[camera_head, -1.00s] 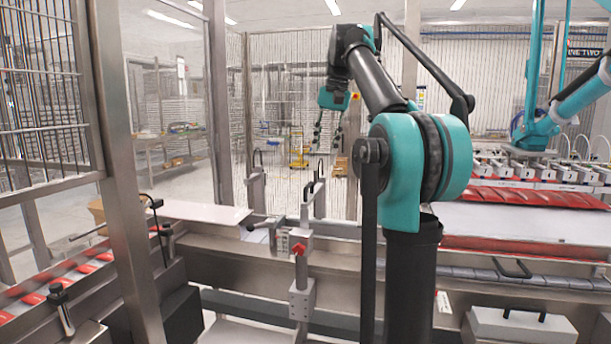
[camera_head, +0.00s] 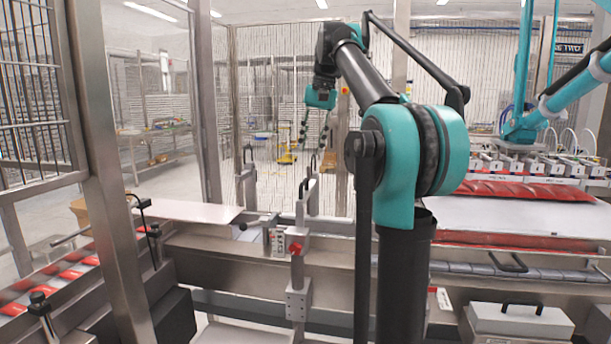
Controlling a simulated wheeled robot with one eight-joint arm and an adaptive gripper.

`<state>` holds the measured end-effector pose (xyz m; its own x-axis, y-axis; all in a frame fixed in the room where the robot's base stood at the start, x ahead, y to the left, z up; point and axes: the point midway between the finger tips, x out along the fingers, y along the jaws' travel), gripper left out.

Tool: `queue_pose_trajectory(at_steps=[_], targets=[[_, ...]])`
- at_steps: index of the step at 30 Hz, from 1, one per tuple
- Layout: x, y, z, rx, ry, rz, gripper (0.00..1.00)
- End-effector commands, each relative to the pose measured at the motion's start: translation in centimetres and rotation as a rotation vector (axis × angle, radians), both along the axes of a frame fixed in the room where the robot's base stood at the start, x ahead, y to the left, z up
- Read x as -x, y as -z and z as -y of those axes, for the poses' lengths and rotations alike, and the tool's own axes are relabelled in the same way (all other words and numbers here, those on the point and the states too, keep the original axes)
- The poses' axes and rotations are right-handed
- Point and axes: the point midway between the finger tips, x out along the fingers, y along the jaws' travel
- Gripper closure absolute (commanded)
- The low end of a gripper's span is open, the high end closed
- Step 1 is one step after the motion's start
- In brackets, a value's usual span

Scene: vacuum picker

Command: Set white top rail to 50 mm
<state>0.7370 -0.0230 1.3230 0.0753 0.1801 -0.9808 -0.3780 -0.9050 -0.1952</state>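My gripper (camera_head: 313,142) hangs from the teal wrist at the end of my arm, up and behind the machine frame. Its two dark fingers point down and stand apart with nothing between them. Below and in front of it is a grey upright assembly with a red knob (camera_head: 296,248) and dark vertical handles. My gripper is clear of this assembly. A pale flat plate (camera_head: 190,211) lies on the machine to the left. I cannot tell which part is the white top rail, and no scale reading is legible.
My arm covers part of the machine's middle. A steel post (camera_head: 108,190) stands at left near a belt with red packs (camera_head: 62,278). A teal picker arm (camera_head: 560,100) hangs over red packs (camera_head: 530,192) at right. A grey box with a dark handle (camera_head: 520,320) is at lower right.

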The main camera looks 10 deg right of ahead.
Motion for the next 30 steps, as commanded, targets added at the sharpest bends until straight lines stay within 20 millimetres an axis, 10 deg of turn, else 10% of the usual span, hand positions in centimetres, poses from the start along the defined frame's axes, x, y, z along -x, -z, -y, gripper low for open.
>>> queue_pose_trajectory(at_steps=[15, 30], targets=[[-0.6, 8.4, -1.6, 0.0, -0.001, 0.0, 0.68], [-0.7, 9.4, -1.7, 0.0, 0.001, 0.0, 0.75]])
